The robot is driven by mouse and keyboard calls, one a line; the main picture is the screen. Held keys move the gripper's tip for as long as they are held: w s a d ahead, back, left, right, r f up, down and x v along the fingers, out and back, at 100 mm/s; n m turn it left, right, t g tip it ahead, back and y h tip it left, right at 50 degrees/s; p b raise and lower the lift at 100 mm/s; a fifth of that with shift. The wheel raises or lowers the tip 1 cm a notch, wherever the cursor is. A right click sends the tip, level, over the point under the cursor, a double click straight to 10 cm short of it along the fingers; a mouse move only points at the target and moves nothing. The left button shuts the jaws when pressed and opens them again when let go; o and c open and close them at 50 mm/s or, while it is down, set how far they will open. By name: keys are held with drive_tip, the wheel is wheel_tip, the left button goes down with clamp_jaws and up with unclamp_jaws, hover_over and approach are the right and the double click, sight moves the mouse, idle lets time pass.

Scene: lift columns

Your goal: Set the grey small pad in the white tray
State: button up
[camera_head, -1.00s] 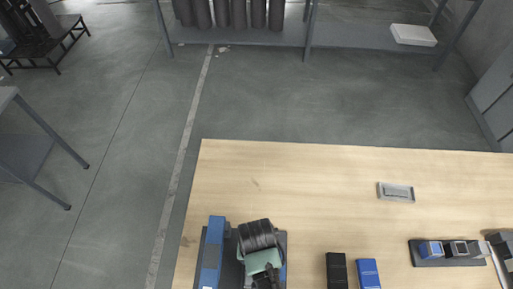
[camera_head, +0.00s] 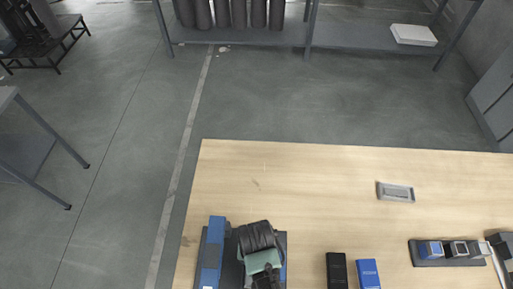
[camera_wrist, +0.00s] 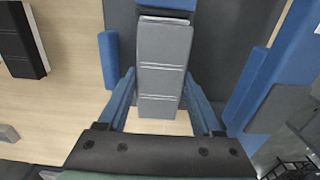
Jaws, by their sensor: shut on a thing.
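In the wrist view a long grey block (camera_wrist: 163,62) with thin cross lines, which I take for the grey small pad, lies between the two blue fingers of my gripper (camera_wrist: 160,85). The gripper is shut on it. In the head view my gripper is over the dark base at the table's front left; its fingers and the pad are hidden there by my wrist.
A tall blue block (camera_head: 213,252) stands close left of my wrist on the dark base. A black block (camera_head: 337,270) and a blue block (camera_head: 368,273) stand front centre. A dark rack (camera_head: 445,261) holds small blocks at right. The table's middle (camera_head: 300,190) is clear.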

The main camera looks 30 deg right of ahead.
drive_tip(key=shift+f+p, duration=0.3)
drive_tip(key=shift+f, duration=0.25)
idle(1.7)
drive_tip(key=o, duration=1.5)
drive_tip(key=shift+c, duration=0.2)
drive_tip(key=shift+r, duration=0.1)
wheel_tip(320, 180, up, 7)
drive_tip(key=p, duration=0.8)
drive_tip(key=shift+r, duration=0.15)
